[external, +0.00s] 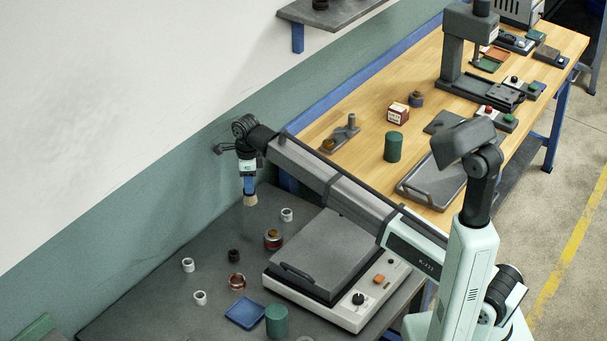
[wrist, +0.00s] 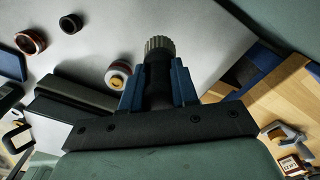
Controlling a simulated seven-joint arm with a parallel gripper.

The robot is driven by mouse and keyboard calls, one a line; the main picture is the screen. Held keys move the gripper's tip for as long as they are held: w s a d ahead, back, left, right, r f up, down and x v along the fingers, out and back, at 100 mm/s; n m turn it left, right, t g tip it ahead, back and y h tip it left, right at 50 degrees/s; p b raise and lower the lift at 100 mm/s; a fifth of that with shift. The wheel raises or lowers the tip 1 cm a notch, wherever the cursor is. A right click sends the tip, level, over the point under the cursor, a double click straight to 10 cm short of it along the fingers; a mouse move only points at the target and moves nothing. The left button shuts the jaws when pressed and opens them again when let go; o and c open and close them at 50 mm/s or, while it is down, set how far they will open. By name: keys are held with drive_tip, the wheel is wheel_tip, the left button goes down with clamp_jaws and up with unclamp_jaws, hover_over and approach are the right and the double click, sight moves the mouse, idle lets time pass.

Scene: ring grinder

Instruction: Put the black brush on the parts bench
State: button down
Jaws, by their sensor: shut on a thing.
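My gripper (external: 249,184) is above the back of the dark grey bench (external: 215,245), pointing down. It is shut on the black brush, whose pale bristles (external: 250,201) stick out below the fingers. In the wrist view the blue fingers (wrist: 157,88) flank the brush's black body, with its ridged pale tip (wrist: 159,45) beyond them. The brush appears clear of the surface. A wooden-topped bench (external: 375,105) adjoins the dark bench on the right. I cannot tell which of the two is the parts bench.
On the dark bench are a grey-lidded machine (external: 330,255), several small rings, a red-and-brass part (external: 273,239), a blue tray (external: 245,313) and a green cylinder (external: 277,320). The wooden bench holds a small box (external: 398,113), a green cylinder (external: 393,147), a grey tray (external: 432,183) and a press (external: 455,60).

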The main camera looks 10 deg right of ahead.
drive_tip(key=shift+r, duration=0.7)
drive_tip(key=w+d+r+m, duration=0.2)
drive_tip(key=w+d, duration=0.7)
drive_tip(key=d, duration=0.5)
drive_tip(key=w+d+r+m, duration=0.1)
drive_tip(key=w+d+m, duration=0.1)
drive_tip(key=w+d, duration=0.95)
drive_tip(key=w+d+r+m, duration=0.1)
drive_tip(key=d+r, duration=0.2)
drive_tip(key=d, duration=1.2)
drive_tip(key=w+d+r+m, duration=0.1)
drive_tip(key=d+r+m, duration=0.1)
drive_tip(key=d, duration=1.3)
drive_tip(key=shift+s+f+n, duration=0.15)
drive_tip(key=shift+f+n, duration=0.85)
drive_tip(key=shift+f, duration=0.6)
drive_tip(key=shift+s+f+n, duration=0.2)
drive_tip(key=shift+f+n, duration=0.8)
drive_tip(key=shift+f, duration=0.65)
drive_tip(key=shift+s+f+n, duration=0.15)
drive_tip(key=shift+f+n, duration=0.85)
drive_tip(key=shift+f, duration=0.6)
drive_tip(key=shift+f, duration=0.1)
